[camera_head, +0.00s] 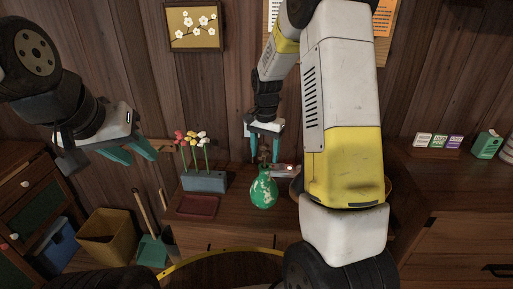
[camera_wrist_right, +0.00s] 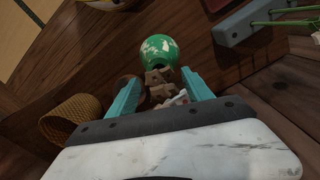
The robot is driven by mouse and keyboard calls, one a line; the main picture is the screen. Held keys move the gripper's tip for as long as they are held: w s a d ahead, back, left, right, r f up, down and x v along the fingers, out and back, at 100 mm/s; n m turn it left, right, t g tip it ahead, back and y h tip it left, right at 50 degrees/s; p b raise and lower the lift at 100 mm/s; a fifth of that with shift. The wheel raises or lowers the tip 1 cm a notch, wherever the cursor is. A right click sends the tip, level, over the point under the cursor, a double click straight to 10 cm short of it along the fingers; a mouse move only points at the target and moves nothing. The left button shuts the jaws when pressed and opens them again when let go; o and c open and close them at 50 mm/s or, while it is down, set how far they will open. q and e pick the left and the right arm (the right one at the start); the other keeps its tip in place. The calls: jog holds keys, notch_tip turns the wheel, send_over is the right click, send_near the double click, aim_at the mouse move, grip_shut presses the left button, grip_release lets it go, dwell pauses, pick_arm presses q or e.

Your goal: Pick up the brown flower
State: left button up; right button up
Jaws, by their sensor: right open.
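A brown flower (camera_head: 264,158) stands in the neck of a green vase (camera_head: 263,191) with pale patches, on the wooden cabinet. My right gripper (camera_head: 264,150) points down just above the vase with its teal fingers apart. In the right wrist view the brown flower (camera_wrist_right: 159,82) shows as blocky brown pieces between the open fingers, with the green vase (camera_wrist_right: 158,50) beyond. I cannot tell whether the fingers touch the flower. My left gripper (camera_head: 130,153) is at the left, open and empty, away from the vase.
A blue-grey planter (camera_head: 205,182) with red, yellow and white flowers stands left of the vase, behind a dark red tray (camera_head: 197,206). Small boxes (camera_head: 438,140) stand on the right cabinet. A tan bin (camera_head: 105,236) is on the lower left.

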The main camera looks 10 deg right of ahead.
jog(key=shift+f, duration=0.25)
grip_shut()
jog(key=shift+r, duration=0.15)
